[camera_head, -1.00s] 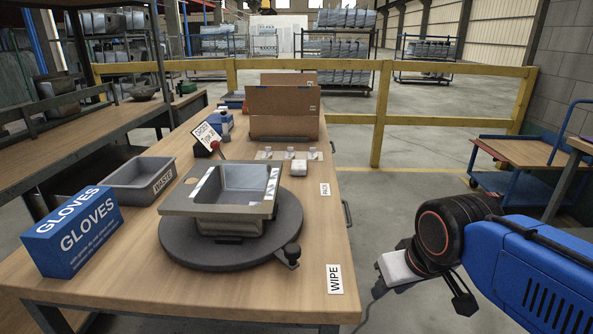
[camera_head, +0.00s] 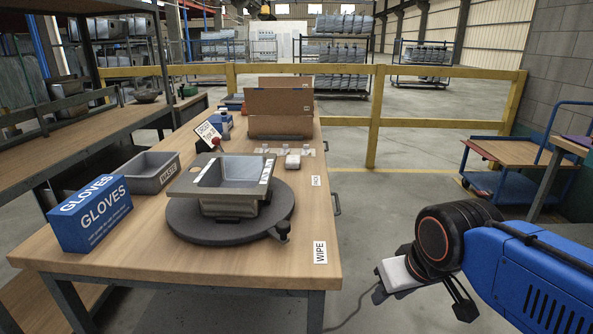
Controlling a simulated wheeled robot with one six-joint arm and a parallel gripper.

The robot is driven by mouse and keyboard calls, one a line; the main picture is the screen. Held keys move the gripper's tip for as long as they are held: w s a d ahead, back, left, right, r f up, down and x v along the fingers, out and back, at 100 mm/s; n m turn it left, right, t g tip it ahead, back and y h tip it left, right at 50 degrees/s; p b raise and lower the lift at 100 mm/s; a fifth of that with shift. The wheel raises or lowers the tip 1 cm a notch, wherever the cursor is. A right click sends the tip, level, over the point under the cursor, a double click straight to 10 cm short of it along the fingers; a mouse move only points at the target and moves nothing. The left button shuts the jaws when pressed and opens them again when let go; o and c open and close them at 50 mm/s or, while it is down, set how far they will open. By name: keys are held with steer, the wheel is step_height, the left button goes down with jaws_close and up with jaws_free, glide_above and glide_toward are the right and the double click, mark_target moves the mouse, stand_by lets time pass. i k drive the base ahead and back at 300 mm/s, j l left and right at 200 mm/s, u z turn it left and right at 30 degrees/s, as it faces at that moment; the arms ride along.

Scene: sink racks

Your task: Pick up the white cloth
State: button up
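A small whitish block-like item (camera_head: 293,160) lies on the far part of the workbench, behind the grey sink basin; it may be the folded white cloth, but it is too small to be sure. My gripper (camera_head: 424,299) is at the lower right, off the bench's right side and far from that item. Its dark fingers are spread apart and look open, with nothing seen between them.
The grey basin (camera_head: 236,178) rests on a dark round turntable (camera_head: 200,232) on the wooden bench (camera_head: 150,262). A blue gloves box (camera_head: 90,214) and grey waste bin (camera_head: 150,178) stand left. Cardboard boxes (camera_head: 279,102) stand behind.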

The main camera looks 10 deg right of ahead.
mark_target(292, 162)
steer(key=i+l+u, duration=0.15)
steer(key=l+u, duration=0.15)
steer(key=i+l+u, duration=0.25)
steer(key=l, duration=0.3)
steer(key=l+u, duration=0.3)
steer(key=l, duration=0.15)
